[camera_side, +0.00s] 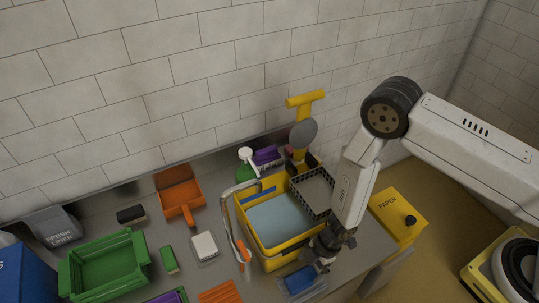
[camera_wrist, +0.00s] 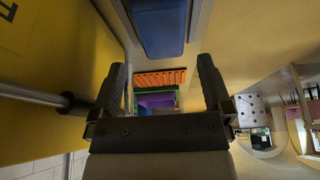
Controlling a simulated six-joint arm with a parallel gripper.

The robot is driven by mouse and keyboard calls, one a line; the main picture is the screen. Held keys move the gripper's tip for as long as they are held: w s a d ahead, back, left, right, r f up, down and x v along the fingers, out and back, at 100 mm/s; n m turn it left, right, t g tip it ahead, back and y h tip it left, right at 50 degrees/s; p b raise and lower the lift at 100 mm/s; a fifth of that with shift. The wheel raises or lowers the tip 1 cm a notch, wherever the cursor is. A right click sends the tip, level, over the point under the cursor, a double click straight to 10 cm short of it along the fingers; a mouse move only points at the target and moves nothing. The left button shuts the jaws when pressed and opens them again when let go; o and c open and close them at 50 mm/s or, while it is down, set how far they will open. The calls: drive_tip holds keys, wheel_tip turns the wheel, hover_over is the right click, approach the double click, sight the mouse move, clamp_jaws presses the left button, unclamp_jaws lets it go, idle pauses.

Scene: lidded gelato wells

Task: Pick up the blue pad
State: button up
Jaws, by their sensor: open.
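The blue pad (camera_side: 300,279) lies in a shallow clear tray (camera_side: 318,290) at the front edge of the counter. In the wrist view the blue pad (camera_wrist: 160,25) shows at the top centre, beyond the fingertips. My gripper (camera_side: 320,262) is just above and to the right of the pad in the side view. In the wrist view my gripper (camera_wrist: 162,75) has its two fingers wide apart with nothing between them. The side view does not show clearly how far the fingertips are from the pad.
A yellow basin (camera_side: 267,262) with bluish water and a grey basket (camera_side: 315,193) stand behind the pad. A curved tap (camera_side: 228,205) is at the basin's left. An orange ribbed item (camera_side: 221,292) lies left of the tray. A yellow paper bin (camera_side: 399,212) is at right.

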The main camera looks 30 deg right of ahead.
sight(303, 278)
drive_tip(key=shift+a+f, duration=0.2)
drive_tip(key=shift+f, duration=0.3)
drive_tip(key=shift+x, duration=2.6)
drive_tip(key=shift+s+f, duration=0.1)
drive_tip(key=shift+f, duration=0.1)
drive_tip(key=c, duration=1.1)
drive_tip(key=shift+r, duration=0.15)
wheel_tip(303, 278, up, 28)
